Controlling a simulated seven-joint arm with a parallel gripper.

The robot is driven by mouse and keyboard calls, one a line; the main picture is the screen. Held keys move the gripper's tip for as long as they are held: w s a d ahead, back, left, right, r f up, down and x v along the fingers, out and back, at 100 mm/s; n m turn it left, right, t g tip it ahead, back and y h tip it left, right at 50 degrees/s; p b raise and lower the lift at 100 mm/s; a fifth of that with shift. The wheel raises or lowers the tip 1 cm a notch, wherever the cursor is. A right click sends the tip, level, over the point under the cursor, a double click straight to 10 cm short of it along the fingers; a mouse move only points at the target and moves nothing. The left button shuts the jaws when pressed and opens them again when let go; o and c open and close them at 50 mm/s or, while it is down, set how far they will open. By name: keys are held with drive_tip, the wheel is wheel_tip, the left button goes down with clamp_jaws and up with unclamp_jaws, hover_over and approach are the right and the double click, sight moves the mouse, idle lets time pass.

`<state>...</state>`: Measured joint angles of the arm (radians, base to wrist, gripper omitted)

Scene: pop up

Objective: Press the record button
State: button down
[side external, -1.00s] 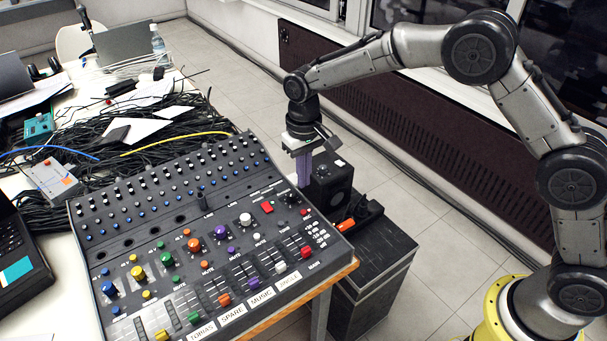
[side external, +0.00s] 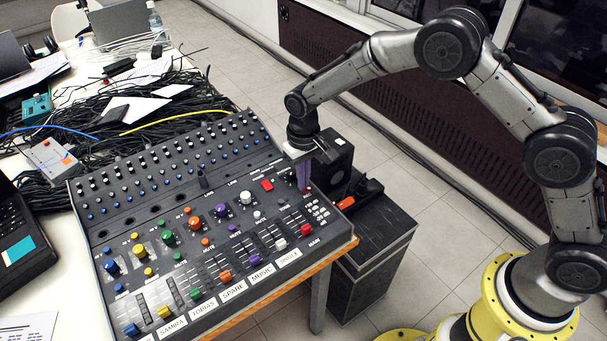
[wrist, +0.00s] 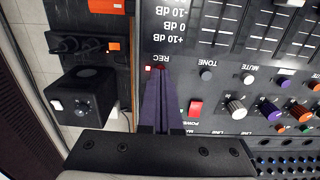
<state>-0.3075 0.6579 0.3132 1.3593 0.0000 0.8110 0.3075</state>
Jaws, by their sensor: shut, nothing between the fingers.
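The mixing console (side external: 130,215) lies on the table, with knobs, faders and buttons on a dark sloped panel. In the wrist view, the REC label (wrist: 174,59) is printed near the console's edge. In the side view, my gripper (side external: 304,189) points down at the console's upper right corner, and the fingertips cover the button. I cannot tell whether they touch it.
A larger red square button (side external: 267,185) and a red fader cap (side external: 307,230) are nearby. A black box-shaped device (side external: 335,158) stands just beyond the console's right edge on a dark cabinet (side external: 385,245). Cables clutter the table behind.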

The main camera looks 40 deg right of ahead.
drive_tip(key=shift+f, duration=0.15)
drive_tip(key=shift+f, duration=0.4)
drive_tip(key=shift+r, duration=0.15)
idle(0.4)
wheel_tip(320, 180, up, 9)
idle(1.4)
idle(0.3)
idle(0.4)
